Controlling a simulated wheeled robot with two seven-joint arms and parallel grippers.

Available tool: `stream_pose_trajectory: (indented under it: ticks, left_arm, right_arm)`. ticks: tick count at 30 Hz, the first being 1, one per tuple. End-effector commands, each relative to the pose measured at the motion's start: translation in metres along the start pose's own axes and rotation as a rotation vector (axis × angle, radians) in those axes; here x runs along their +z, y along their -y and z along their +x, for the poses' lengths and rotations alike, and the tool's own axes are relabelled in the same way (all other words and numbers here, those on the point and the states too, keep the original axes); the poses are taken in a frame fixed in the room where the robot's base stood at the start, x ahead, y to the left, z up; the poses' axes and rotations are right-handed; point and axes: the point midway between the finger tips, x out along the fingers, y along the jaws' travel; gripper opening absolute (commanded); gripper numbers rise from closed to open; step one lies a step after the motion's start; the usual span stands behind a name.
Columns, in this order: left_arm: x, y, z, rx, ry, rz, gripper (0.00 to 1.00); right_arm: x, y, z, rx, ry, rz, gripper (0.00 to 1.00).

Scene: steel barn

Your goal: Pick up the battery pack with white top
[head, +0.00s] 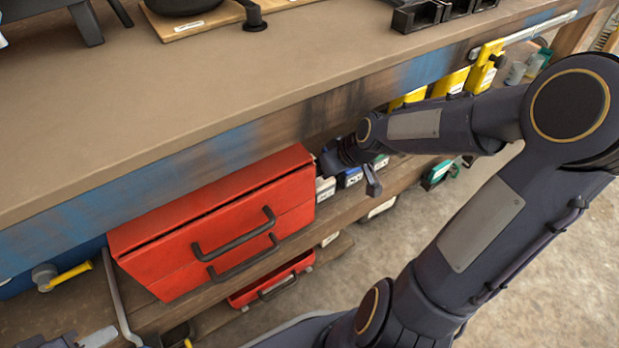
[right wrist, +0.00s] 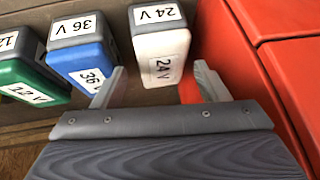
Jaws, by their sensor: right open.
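The white battery pack (right wrist: 160,55) shows in the right wrist view, with a dark grey part at its far end and "24 V" labels. It stands beside the red toolbox; in the head view it shows partly (head: 326,188), the rest hidden by my gripper. My right gripper (right wrist: 158,86) is open, one finger on each side of the pack's near end in the picture, with visible gaps. I cannot tell how deep the fingers reach. In the head view my right gripper (head: 350,168) is under the bench top at the lower shelf. My left gripper is not in view.
A blue 36 V pack (right wrist: 82,62) and a green 12 V pack (right wrist: 32,82) stand left of the white one in the wrist view. The red toolbox (head: 215,225) is close on the other side. The bench top (head: 200,100) overhangs the shelf.

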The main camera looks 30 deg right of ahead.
Motion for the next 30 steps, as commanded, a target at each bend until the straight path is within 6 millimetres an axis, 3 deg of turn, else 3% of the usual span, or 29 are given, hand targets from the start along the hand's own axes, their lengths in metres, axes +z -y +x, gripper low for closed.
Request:
stream_pose_trajectory:
  ticks: [12,21,30]
  left_arm:
    - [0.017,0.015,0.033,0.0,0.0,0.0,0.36]
    - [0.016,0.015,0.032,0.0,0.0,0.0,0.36]
    - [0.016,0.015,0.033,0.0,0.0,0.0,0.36]
  right_arm:
    - [0.002,0.001,0.055,-0.002,-0.001,-0.002,0.68]
    - [-0.001,0.0,0.056,0.001,-0.001,0.001,0.68]
    - [0.0,0.0,0.056,0.001,-0.001,0.001,0.28]
